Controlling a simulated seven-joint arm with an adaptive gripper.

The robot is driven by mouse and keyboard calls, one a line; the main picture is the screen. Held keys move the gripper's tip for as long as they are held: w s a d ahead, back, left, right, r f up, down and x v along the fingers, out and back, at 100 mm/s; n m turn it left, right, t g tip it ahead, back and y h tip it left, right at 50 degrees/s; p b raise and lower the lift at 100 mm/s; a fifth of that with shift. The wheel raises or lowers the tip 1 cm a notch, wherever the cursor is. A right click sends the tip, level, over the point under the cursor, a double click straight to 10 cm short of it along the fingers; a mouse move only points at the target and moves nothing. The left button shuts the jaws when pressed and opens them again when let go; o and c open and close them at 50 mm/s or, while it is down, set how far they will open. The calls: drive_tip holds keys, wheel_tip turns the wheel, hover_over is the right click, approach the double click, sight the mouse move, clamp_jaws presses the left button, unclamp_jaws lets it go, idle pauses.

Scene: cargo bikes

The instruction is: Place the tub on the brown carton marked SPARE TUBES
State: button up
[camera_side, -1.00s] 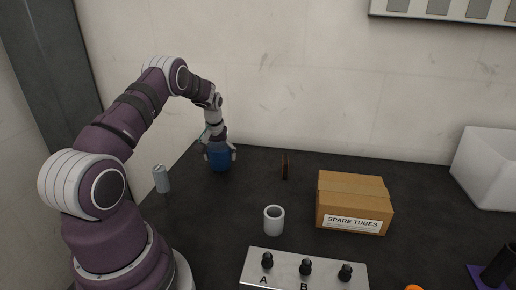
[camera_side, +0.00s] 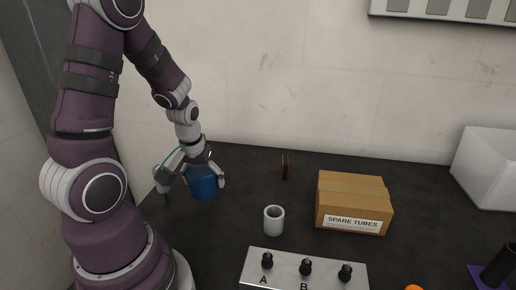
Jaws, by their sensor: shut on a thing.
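The blue tub (camera_side: 203,184) is upright at the left of the table. My gripper (camera_side: 204,178) is shut on it, with a finger on each side. Whether the tub is clear of the table is hard to tell from this angle. The closed brown carton (camera_side: 352,198) marked SPARE TUBES stands right of centre, well to the right of the tub. Its top is bare.
A grey-white cup (camera_side: 274,220) stands between the tub and the carton, nearer the front. A small dark upright piece (camera_side: 285,167) stands behind it. A panel with black knobs (camera_side: 305,272) is in front. A white bin (camera_side: 489,170) is at the far right.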

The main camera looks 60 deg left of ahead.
drive_tip(key=w+d+r+m+t+h, duration=0.1)
drive_tip(key=w+d+r+m, duration=0.2)
drive_tip(key=d, duration=0.5)
drive_tip(key=w+d+r+m+h, duration=0.1)
drive_tip(key=w+d+r+m, duration=0.1)
drive_tip(key=d+r+m, duration=0.35)
hover_over(330, 192)
drive_tip(key=s, duration=0.2)
wheel_tip(330, 192, down, 3)
drive_tip(key=shift+f+m, duration=0.1)
drive_tip(key=shift+m, duration=0.15)
drive_tip(key=shift+w+f, duration=0.15)
drive_tip(key=shift+w, duration=0.4)
drive_tip(key=shift+f, duration=1.65)
drive_tip(key=o, duration=1.2)
drive_tip(key=shift+f, duration=0.1)
drive_tip(key=shift+o, duration=0.2)
